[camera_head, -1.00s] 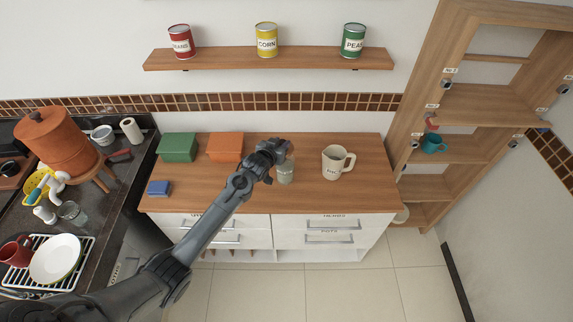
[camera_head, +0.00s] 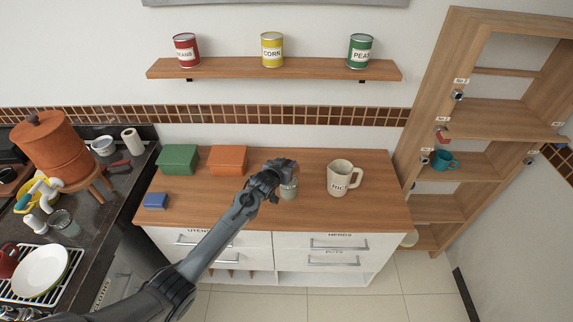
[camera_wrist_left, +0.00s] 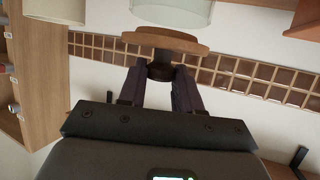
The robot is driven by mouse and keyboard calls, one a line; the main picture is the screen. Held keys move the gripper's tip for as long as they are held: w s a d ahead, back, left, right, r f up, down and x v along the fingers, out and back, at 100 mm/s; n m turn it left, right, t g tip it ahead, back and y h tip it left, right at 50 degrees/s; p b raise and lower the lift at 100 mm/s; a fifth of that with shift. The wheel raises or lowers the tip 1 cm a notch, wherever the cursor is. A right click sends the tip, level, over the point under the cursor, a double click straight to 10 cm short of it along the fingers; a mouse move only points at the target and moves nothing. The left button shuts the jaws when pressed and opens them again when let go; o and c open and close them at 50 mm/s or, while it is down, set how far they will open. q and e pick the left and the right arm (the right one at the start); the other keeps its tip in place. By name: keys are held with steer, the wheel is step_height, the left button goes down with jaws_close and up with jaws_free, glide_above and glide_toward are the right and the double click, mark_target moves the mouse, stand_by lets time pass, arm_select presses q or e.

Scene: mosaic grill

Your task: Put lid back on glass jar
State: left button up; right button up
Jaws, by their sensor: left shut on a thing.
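The glass jar (camera_head: 289,191) stands on the wooden counter (camera_head: 330,215), left of the cream mug. My left gripper (camera_head: 283,172) is directly above the jar and partly covers its top. In the left wrist view, the gripper (camera_wrist_left: 160,75) is shut on the knob of the round wooden lid (camera_wrist_left: 165,40). The lid's flat side faces the glass jar (camera_wrist_left: 172,12), very close to its rim. I cannot tell whether they touch. The lid is hidden behind the gripper in the head view. My right gripper is not in view.
The cream mug (camera_head: 342,178) stands close to the right of the jar. A green box (camera_head: 178,159), an orange box (camera_head: 227,160) and a blue block (camera_head: 155,201) are at the left. Cans stand on a wall shelf (camera_head: 270,68) above. The counter's front right is clear.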

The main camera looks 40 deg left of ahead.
arm_select(q)
steer(key=shift+f, duration=0.45)
steer(key=shift+f+b, duration=0.6)
steer(key=shift+f, duration=0.05)
steer(key=o, duration=1.1)
steer(key=shift+s+r, duration=0.1)
